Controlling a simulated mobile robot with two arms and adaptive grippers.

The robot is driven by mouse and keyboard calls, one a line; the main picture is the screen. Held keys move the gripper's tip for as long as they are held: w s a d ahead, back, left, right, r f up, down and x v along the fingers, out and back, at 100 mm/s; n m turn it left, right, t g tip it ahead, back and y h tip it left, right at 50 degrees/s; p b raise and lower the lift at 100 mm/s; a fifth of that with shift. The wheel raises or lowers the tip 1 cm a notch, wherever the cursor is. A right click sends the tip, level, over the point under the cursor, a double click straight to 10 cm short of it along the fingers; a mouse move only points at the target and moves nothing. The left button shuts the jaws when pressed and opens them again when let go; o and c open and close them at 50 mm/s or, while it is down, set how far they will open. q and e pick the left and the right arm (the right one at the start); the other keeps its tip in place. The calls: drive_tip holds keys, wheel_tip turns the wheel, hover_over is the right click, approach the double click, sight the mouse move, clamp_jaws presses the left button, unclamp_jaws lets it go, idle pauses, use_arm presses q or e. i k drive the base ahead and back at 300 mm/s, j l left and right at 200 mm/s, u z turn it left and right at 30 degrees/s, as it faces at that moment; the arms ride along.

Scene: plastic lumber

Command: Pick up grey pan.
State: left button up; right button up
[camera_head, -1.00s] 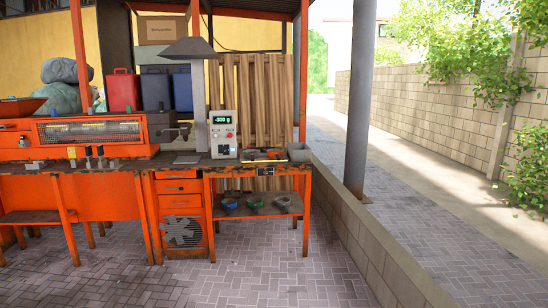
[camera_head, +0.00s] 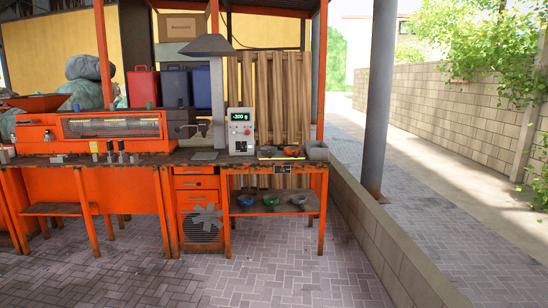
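A grey pan (camera_head: 298,200) sits on the lower shelf of the orange workbench, at the right end of a row of pans. A green pan (camera_head: 271,200) and a blue pan (camera_head: 246,201) are to its left on the same shelf. The pans are small and far off, so their details are hard to tell. Neither of my grippers shows in the head view.
The orange workbench (camera_head: 275,168) carries a grey scale box (camera_head: 241,131), an orange item (camera_head: 292,152) and a grey container (camera_head: 317,151). A post (camera_head: 379,100) and low wall (camera_head: 385,235) stand to the right. The paved floor (camera_head: 255,275) in front is clear.

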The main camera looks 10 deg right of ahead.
sight(269, 154)
drive_tip(key=i, duration=3.55)
